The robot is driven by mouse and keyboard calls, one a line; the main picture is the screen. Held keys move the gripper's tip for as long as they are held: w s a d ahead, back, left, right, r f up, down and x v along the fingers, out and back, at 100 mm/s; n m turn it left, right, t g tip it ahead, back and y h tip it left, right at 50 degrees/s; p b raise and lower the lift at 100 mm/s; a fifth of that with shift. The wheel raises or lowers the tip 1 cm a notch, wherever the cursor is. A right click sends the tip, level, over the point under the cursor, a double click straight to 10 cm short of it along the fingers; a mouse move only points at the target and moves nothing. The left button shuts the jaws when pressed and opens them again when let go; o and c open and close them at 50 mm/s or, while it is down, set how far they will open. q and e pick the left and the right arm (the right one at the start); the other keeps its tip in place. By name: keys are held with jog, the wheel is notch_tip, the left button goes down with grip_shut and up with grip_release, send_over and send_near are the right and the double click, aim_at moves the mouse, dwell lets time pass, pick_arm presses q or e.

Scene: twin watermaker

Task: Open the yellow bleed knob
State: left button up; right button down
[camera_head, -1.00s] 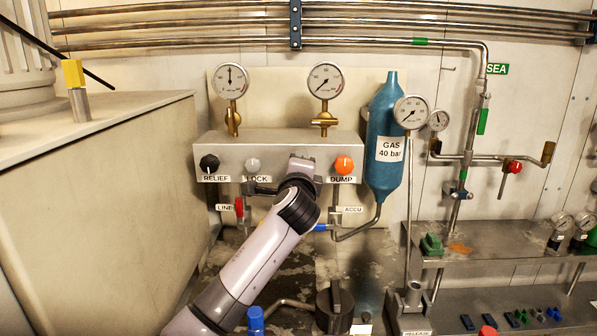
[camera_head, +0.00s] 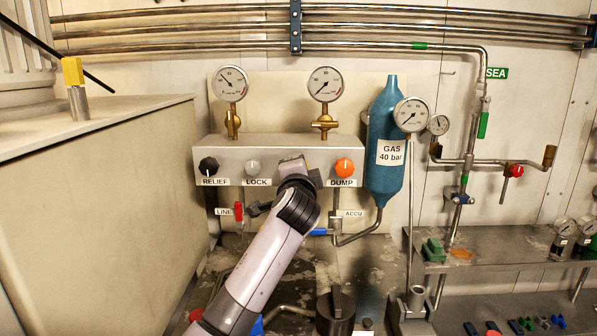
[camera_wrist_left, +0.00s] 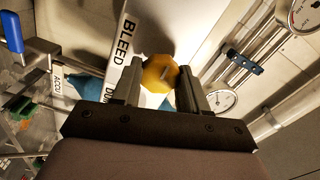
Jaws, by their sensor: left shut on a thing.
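The yellow bleed knob (camera_wrist_left: 160,72) shows in the left wrist view, beside a white plate lettered BLEED (camera_wrist_left: 125,40). My left gripper (camera_wrist_left: 158,78) has a finger on each side of it and is shut on it. In the head view my left arm (camera_head: 270,245) reaches up to the front of the grey manifold block (camera_head: 270,149). The yellow knob is hidden there behind the wrist and gripper. My right gripper is not in view.
The block carries the black RELIEF knob (camera_head: 208,166), grey LOCK knob (camera_head: 253,167) and orange DUMP knob (camera_head: 344,167). A red lever (camera_head: 238,211) sits left of my gripper. A blue gas bottle (camera_head: 383,150) stands at right. Two gauges sit above.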

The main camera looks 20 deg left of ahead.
pick_arm(q)
jog(key=o, duration=1.1)
jog(key=shift+c, duration=0.2)
jog(key=v, duration=0.7)
jog(key=shift+b, duration=0.45)
jog(key=shift+s+d, duration=0.1)
